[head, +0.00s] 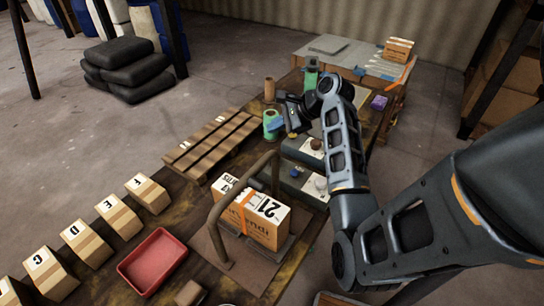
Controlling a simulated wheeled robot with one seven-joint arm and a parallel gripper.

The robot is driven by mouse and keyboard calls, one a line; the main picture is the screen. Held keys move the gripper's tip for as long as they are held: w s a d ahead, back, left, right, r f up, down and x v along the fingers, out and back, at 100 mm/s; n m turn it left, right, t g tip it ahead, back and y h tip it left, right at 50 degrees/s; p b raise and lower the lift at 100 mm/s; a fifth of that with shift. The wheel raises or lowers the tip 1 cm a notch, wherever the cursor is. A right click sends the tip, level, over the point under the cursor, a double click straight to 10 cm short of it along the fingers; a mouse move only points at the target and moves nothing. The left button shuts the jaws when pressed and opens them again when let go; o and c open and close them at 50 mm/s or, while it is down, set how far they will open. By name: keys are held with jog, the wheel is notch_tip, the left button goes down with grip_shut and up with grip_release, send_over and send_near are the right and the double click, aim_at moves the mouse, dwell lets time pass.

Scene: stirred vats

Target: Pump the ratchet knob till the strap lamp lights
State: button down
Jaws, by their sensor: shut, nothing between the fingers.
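The nearer box (300,186) has a pale bluish knob (321,184) and a small dark part on top. The farther box (301,150) has a brownish round knob (316,143). I cannot tell which knob is the ratchet knob, and no lit lamp is clear. My gripper (288,116) is shut and empty, above and beyond the farther box, beside a green spool-like item (271,124).
Several lettered cartons (88,243) and a red tray (153,261) lie at the left and front. A slatted wooden rack (213,143) lies at the far left. A green bottle (311,75) and brown cylinder (269,90) stand behind my gripper. My arm covers the table's right side.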

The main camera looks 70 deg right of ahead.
notch_tip(320, 180, down, 6)
jog(key=b, duration=0.5)
jog(key=shift+r+b, duration=0.15)
jog(key=shift+b, duration=0.25)
jog(key=shift+f, duration=1.15)
jog(key=shift+f, duration=0.1)
dwell(0.5)
jog(key=shift+f, duration=0.3)
jog(key=shift+f+b, duration=0.45)
jog(key=shift+f, duration=0.8)
dwell(1.3)
jog(key=shift+r, duration=0.15)
jog(key=shift+r+p, duration=1.55)
jog(key=shift+p, duration=0.75)
